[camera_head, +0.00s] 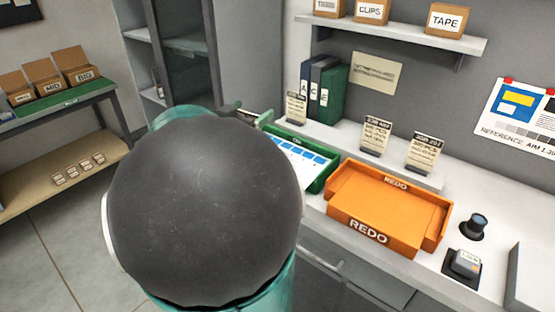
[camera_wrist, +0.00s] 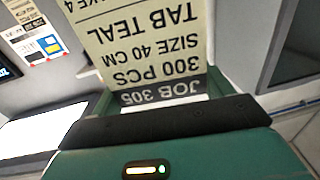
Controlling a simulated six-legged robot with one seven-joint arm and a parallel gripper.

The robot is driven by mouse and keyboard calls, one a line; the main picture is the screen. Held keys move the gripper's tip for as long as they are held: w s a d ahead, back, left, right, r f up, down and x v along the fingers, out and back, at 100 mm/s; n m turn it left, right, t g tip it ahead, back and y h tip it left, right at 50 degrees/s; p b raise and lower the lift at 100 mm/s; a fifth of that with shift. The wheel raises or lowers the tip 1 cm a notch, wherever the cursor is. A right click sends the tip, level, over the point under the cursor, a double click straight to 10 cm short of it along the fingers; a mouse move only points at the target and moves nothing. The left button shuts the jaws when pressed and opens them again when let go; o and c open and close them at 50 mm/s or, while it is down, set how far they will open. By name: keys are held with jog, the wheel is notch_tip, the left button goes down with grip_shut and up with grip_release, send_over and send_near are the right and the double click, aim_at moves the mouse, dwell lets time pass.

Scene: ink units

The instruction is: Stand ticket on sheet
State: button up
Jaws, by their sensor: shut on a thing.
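A cream ticket (camera_wrist: 150,45) with a dark "JOB 305" band fills the middle of the wrist view, its print upside down there. My gripper (camera_wrist: 170,118) is shut on the ticket at its dark-banded end. A white sheet with blue patches (camera_head: 298,152) lies in a green tray (camera_head: 322,180) on the bench, partly covered by my arm. I cannot tell the height of the held ticket above the sheet.
An orange REDO tray (camera_head: 395,208) sits right of the green tray. Several tickets stand upright behind them, including one (camera_head: 375,135) and another (camera_head: 422,152). Binders (camera_head: 325,88) stand at the back. A dark cylinder (camera_head: 473,225) and a small device (camera_head: 465,262) are at right.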

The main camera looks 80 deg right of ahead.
jog(key=s+r+m+g, duration=0.1)
jog(key=s+g, duration=0.1)
jog(key=s, duration=0.3)
jog(key=w+d+f, duration=0.1)
jog(key=d+f, duration=1.2)
jog(key=shift+w+d+y, duration=0.2)
jog(key=shift+d+y, duration=0.1)
jog(key=shift+d, duration=0.1)
jog(key=shift+f, duration=0.1)
jog(key=o, duration=1.2)
jog(key=shift+o, duration=0.2)
